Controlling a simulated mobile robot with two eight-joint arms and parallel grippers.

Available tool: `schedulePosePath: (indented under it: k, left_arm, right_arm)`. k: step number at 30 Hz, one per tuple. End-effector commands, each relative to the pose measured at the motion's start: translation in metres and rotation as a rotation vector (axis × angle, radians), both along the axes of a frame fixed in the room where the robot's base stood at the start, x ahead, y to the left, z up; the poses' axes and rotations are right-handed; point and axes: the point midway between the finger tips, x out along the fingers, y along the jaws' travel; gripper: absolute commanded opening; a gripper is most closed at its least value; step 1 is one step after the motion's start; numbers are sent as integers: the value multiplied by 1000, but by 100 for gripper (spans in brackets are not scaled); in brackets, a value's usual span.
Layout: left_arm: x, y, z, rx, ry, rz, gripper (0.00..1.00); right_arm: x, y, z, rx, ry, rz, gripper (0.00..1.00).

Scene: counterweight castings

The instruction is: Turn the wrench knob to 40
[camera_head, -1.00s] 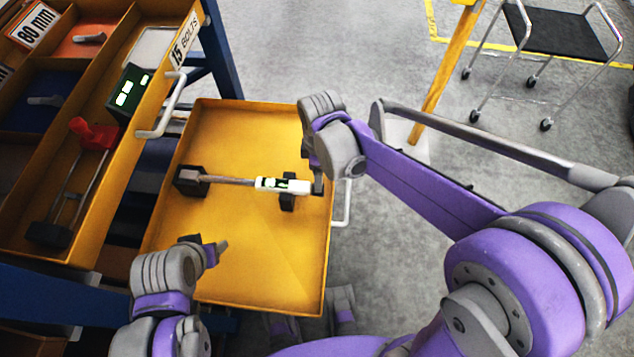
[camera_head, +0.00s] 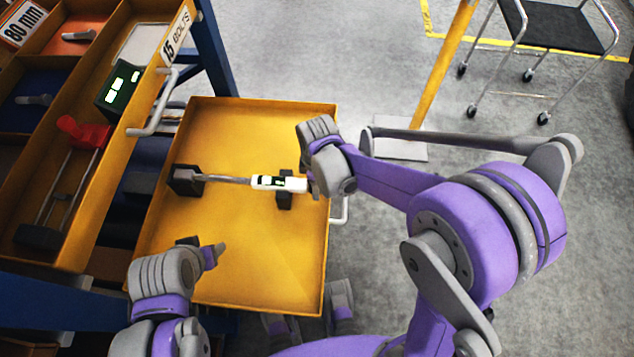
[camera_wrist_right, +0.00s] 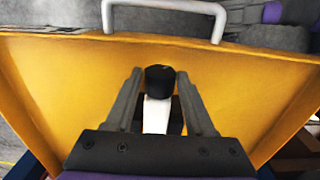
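The torque wrench (camera_head: 225,180) lies across a yellow drawer tray, its head end at a black block (camera_head: 185,180) and its white body with a green display (camera_head: 279,183) over a second black support (camera_head: 284,200). The display digits are too small to read. In the right wrist view the black knob (camera_wrist_right: 160,80) sits at the end of the white body (camera_wrist_right: 156,115). My right gripper (camera_wrist_right: 160,74) is open, its fingers on either side of the knob with gaps. My left gripper (camera_head: 205,250) appears open and empty, over the tray's near left part.
The yellow tray (camera_head: 270,270) has raised walls and a white handle (camera_wrist_right: 165,6). An upper drawer at left holds a green-lit device (camera_head: 122,88) and a red-handled tool (camera_head: 83,132). A yellow post (camera_head: 440,70) and a cart (camera_head: 555,28) stand beyond, at the right.

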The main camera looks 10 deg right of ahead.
Motion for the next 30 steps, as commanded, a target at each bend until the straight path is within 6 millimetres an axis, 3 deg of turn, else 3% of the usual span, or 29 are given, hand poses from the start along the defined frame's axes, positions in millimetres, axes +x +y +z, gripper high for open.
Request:
schedulePosePath:
  k: [1,6,9,14,24,30]
  left_arm:
    - [0,0,0,0,0,0,58]
    - [0,0,0,0,0,0,58]
    - [0,0,0,0,0,0,58]
    - [0,0,-1,0,0,0,58]
    - [0,0,-12,0,4,0,58]
    - [0,0,-12,0,4,0,58]
  right_arm:
    - [0,0,0,0,0,0,44]
    - [0,0,0,0,0,0,13]
    - [0,0,0,0,0,0,0]
    - [-2,1,0,-11,-29,2,0]
    - [-6,2,-2,-109,-330,2,0]
    - [-6,2,-1,-116,-356,0,0]
